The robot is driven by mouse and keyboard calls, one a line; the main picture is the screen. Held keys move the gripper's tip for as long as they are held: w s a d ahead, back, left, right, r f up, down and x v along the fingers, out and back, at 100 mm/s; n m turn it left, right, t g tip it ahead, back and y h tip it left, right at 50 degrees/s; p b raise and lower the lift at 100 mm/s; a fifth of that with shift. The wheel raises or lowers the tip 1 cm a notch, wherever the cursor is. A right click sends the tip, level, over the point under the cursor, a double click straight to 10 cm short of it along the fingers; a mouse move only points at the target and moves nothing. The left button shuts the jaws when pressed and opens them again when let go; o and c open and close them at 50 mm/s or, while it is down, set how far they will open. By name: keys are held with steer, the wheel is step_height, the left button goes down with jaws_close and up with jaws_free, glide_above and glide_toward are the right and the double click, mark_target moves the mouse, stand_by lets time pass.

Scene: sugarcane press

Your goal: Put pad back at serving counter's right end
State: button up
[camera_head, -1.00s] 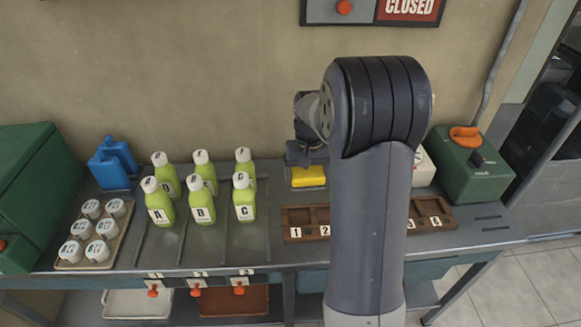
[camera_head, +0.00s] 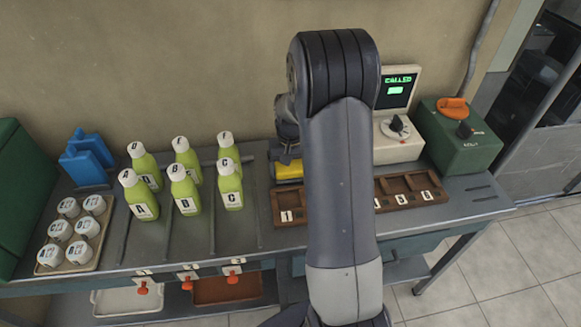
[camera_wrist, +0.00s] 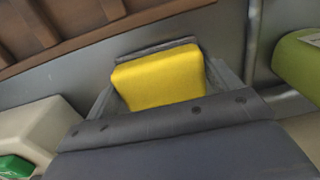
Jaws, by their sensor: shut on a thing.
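I cannot tell whether the pad touches the counter. The counter's right end is bare at its front corner.
Green bottles (camera_head: 186,190) stand left of the pad. A wooden numbered tray (camera_head: 412,190) lies at the front, partly behind my arm. A white device (camera_head: 398,140) with a "CALLED" screen and a green box (camera_head: 455,140) stand at the right. White-lidded cups (camera_head: 60,230) are far left.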

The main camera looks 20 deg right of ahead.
steer(key=shift+f, duration=0.1)
steer(key=shift+f, duration=0.15)
steer(key=o, duration=0.9)
